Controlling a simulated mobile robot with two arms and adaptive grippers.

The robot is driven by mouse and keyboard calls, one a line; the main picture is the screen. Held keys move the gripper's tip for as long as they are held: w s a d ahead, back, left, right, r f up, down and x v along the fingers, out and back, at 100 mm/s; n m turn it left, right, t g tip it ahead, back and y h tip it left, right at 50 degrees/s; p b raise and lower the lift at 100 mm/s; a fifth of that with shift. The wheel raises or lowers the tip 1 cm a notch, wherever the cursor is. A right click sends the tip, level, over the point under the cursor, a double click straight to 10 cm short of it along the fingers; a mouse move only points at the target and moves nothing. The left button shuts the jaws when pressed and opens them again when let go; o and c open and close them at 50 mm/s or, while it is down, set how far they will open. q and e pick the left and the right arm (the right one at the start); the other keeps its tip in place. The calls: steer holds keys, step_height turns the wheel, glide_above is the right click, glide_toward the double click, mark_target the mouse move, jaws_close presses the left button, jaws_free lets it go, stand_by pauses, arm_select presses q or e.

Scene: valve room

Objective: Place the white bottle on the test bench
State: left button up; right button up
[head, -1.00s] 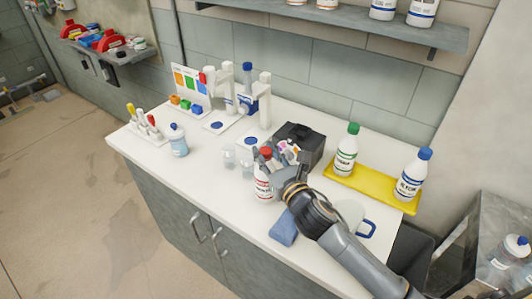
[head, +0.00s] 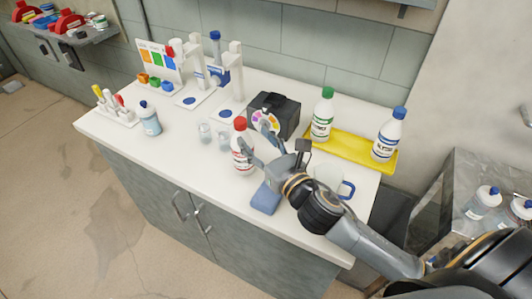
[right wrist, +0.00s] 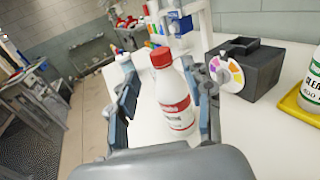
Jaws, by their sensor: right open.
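A white bottle with a red cap and red label (head: 242,158) stands upright on the white bench top (head: 205,170), near its front edge. My right gripper (head: 264,150) is just right of this bottle, low over the bench. In the right wrist view the open fingers (right wrist: 160,85) spread to either side of the red-capped bottle (right wrist: 174,100), with gaps visible; I cannot tell how deep it sits between them. Two more white bottles, one green-capped (head: 322,116) and one blue-capped (head: 389,135), stand on a yellow tray (head: 345,154). My left gripper is out of view.
A black box with a colour wheel (head: 285,112) stands behind the red-capped bottle. Small clear jars (head: 206,133), a pale blue bottle (head: 149,120) and a pen rack (head: 112,112) are to the left. A blue cloth (head: 266,198) and a mug (head: 330,180) lie near my right arm.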

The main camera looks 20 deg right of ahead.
steer(key=shift+s+d+b, duration=0.2)
steer(key=shift+s, duration=0.85)
steer(key=shift+s+d+b, duration=0.15)
steer(key=shift+s+b, duration=0.05)
steer(key=shift+s, duration=0.85)
